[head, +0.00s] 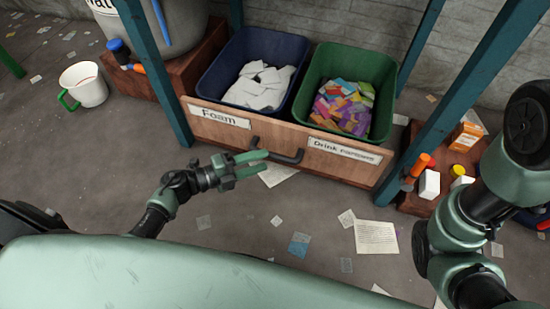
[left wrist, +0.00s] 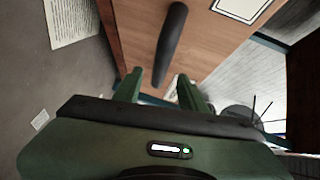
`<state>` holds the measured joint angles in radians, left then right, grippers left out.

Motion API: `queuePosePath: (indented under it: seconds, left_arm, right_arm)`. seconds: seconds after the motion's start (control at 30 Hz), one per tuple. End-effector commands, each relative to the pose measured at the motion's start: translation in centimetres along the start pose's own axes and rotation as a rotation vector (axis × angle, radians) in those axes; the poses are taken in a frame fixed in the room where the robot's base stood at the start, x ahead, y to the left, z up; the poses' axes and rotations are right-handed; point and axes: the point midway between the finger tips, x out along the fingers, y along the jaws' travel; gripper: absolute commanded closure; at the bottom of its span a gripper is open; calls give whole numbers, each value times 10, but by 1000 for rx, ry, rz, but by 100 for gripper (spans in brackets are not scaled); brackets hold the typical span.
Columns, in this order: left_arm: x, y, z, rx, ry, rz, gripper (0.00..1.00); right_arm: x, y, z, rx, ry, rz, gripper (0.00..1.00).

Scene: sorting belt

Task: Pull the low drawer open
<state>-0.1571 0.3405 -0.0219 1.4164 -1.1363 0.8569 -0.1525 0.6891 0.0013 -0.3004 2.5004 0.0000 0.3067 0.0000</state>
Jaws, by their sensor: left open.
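The low drawer has a wide brown wooden front (head: 283,133) with a "Foam" label at left and a "Drink" label at right. It appears roughly level with the blue-green posts. Its dark bar handle (head: 290,158) is at the middle of the front. My left gripper (head: 262,161) is open and empty, just short of the handle. In the left wrist view the handle (left wrist: 171,45) lies ahead of the two green fingers (left wrist: 160,88), roughly in line with the gap between them, apparently not gripped. My right gripper is out of view.
A blue bin (head: 212,82) with white foam and a green bin (head: 385,117) with colourful cartons stand behind the drawer front. Posts (head: 160,75) flank it. A white mug (head: 88,88) is at left. Papers (head: 376,237) lie on otherwise clear floor.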

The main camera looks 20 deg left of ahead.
Motion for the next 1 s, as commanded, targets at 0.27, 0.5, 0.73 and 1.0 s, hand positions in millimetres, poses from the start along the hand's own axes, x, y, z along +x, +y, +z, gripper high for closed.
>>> queuePosePath:
  seconds: [0.27,0.5,0.73,1.0]
  left_arm:
    - [43,2,1,-1,-1,-3,59]
    - [53,0,0,-2,-2,-1,59]
    - [53,0,0,-2,-2,-1,75]
    - [52,0,0,-3,-2,-1,100]
  right_arm:
    - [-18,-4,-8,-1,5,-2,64]
    - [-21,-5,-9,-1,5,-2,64]
    - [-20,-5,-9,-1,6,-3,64]
    - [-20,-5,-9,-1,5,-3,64]
